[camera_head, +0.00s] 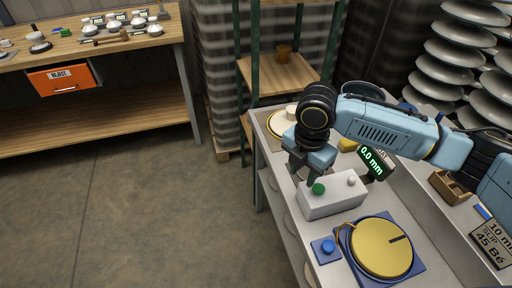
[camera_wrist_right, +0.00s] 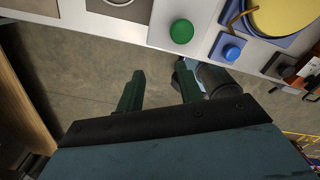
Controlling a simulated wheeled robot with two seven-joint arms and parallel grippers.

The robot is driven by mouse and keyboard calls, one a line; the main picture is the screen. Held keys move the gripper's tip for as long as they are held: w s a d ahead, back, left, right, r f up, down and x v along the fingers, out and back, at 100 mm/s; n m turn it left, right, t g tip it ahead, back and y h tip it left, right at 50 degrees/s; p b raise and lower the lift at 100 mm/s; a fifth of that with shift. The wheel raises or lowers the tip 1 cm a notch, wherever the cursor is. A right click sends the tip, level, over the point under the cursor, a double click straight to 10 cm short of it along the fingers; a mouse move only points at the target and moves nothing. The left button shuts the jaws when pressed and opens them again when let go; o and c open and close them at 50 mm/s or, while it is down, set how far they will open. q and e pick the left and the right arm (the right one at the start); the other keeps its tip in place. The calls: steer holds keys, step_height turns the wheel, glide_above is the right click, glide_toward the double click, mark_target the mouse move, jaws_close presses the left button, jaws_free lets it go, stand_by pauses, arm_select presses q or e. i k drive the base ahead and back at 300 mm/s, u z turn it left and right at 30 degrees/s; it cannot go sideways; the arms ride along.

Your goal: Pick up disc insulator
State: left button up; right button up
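Several grey disc insulators (camera_head: 455,54) stand in tall stacks at the upper right of the head view. A pale round piece with a tan rim (camera_head: 276,124) lies at the far end of the white bench, partly hidden behind my right arm; I cannot tell whether it is a disc insulator. My right gripper (camera_head: 308,178) points down over the bench beside the white box with a green button (camera_head: 334,196). In the right wrist view the gripper (camera_wrist_right: 158,85) is open, with only floor showing between its fingers. My left gripper is in neither view.
A yellow round plate (camera_head: 382,247) sits on a blue base, beside a blue button (camera_head: 327,246). A display (camera_head: 372,161) reads 0.0 mm. A wooden workbench (camera_head: 100,45) with small parts and an orange reject bin (camera_head: 62,79) stands left. Floor between is clear.

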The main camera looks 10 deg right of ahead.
mark_target(282, 121)
steer(key=u, duration=0.1)
steer(key=i, duration=0.85)
steer(key=z, duration=0.15)
